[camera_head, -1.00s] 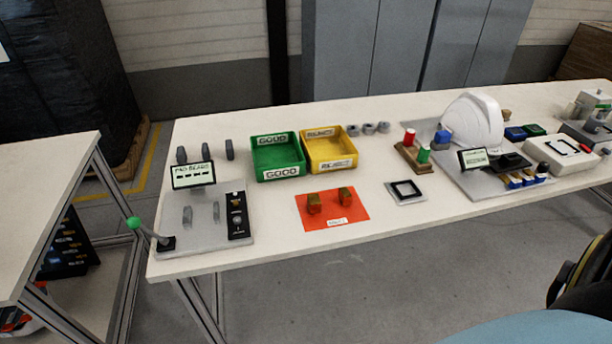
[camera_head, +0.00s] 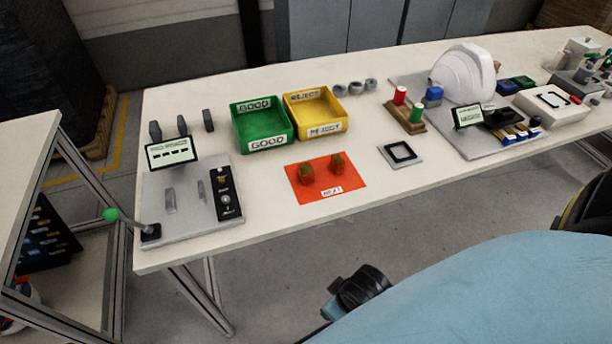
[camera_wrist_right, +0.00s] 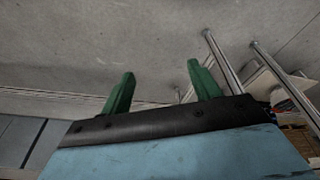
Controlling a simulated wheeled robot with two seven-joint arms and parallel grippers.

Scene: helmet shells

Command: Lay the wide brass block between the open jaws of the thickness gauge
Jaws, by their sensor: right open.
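Two brownish brass-coloured blocks stand apart on an orange-red mat (camera_head: 325,190) in the head view: a left block (camera_head: 306,173) and a right block (camera_head: 337,163). I cannot tell which is wider. A grey plate station (camera_head: 190,222) at the left end of the table has a display (camera_head: 171,152), two upright grey pieces and a black control box. A black device (camera_head: 500,117) stands by another display at the right. I cannot tell which is the thickness gauge. My right gripper (camera_wrist_right: 158,75) has green fingers spread, empty, over bare floor. My left gripper is not in view.
A green bin (camera_head: 263,124) and a yellow bin (camera_head: 317,113) stand behind the mat. A black square frame (camera_head: 400,153) lies right of it. A white helmet shell (camera_head: 464,74) stands farther right. A green-knobbed lever (camera_head: 111,214) sticks out over the table's left edge.

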